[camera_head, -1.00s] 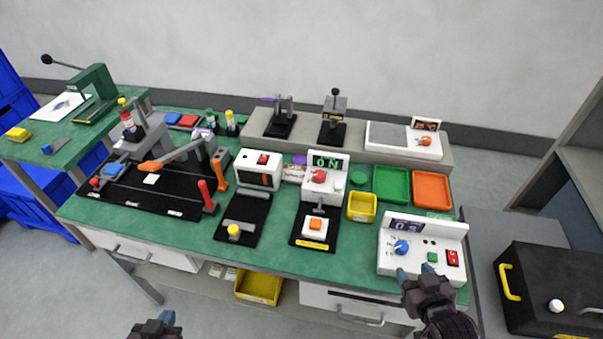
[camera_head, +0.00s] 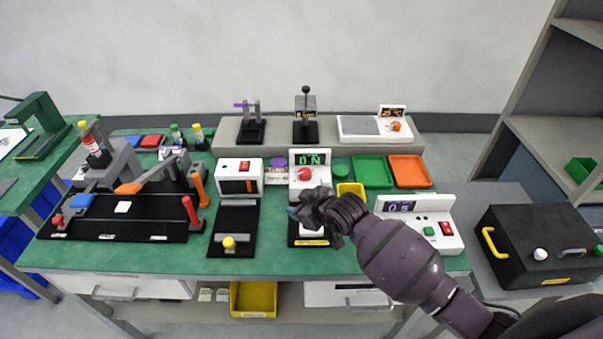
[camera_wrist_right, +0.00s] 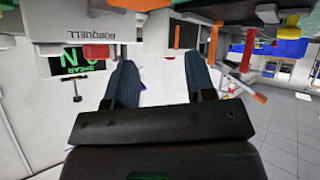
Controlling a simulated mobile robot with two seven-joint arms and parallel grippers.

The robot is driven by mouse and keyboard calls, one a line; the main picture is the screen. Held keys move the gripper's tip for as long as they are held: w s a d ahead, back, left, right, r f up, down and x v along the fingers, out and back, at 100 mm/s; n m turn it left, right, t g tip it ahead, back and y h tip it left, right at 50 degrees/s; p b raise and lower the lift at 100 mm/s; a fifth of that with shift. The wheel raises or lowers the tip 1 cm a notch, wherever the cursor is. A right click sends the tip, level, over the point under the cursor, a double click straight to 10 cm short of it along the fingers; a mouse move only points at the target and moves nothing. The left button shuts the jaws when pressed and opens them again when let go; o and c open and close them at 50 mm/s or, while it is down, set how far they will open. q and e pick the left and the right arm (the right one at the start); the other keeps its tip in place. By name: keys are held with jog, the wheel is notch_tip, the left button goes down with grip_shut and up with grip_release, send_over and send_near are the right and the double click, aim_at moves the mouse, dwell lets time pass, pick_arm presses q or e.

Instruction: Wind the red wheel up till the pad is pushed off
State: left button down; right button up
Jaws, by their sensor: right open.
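The red wheel (camera_head: 305,174) is a small red knob on the front of a white unit with a lit green "ON" display (camera_head: 310,158). A red shape near the display in the wrist view (camera_wrist_right: 95,52) appears to be the same wheel. In front of the unit is a black base (camera_head: 294,238) with a white block (camera_head: 312,233), mostly hidden by my gripper; I cannot make out the pad. My right gripper (camera_head: 294,212) is over this base, in front of and below the wheel, apart from it. Its two fingers (camera_wrist_right: 160,78) are open with nothing between them. My left gripper is out of view.
A white oven-like box (camera_head: 239,178) stands left of the unit. A yellow bin (camera_head: 351,189), green tray (camera_head: 372,172) and orange tray (camera_head: 409,171) lie to its right. A white panel with a green button (camera_head: 429,231) is at the right front. Green tabletop is clear at the front left.

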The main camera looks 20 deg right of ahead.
aim_at(305, 171)
jog(key=w+n+g, duration=0.1)
jog(key=w+a+n+g, duration=0.1)
jog(key=w, duration=0.1)
jog(key=w+a+g+b, duration=0.1)
jog(key=shift+w+a+f+n, duration=0.15)
jog(key=shift+w+n, duration=0.1)
jog(key=shift+n, duration=0.15)
jog(key=w, duration=0.1)
jog(key=w+r+n+g+h, duration=0.1)
jog(key=w+g+b, duration=0.1)
jog(key=shift+d+r+n+h, duration=0.15)
jog(key=shift+d+n+h, duration=0.15)
jog(key=shift+d, duration=0.05)
jog(key=w+d+r+g, duration=0.1)
jog(key=w+d+r+n+g+h+b, duration=0.1)
jog(key=r, duration=0.1)
jog(key=shift+w+d+r+n+g+h, duration=0.15)
jog(key=shift+w+d+n+g+h, duration=0.05)
jog(key=shift+w+n+g+h, duration=0.15)
jog(key=w+d+r+g+h+b, duration=0.1)
jog(key=w+d+r+g+h, duration=0.1)
jog(key=d+r, duration=0.3)
jog(key=shift+n, duration=0.45)
jog(key=f, duration=0.3)
jog(key=a+f+b, duration=0.1)
jog(key=f, duration=0.5)
jog(key=shift+a+f+b, duration=0.15)
jog(key=shift+f+b, duration=0.05)
jog(key=shift+b, duration=0.2)
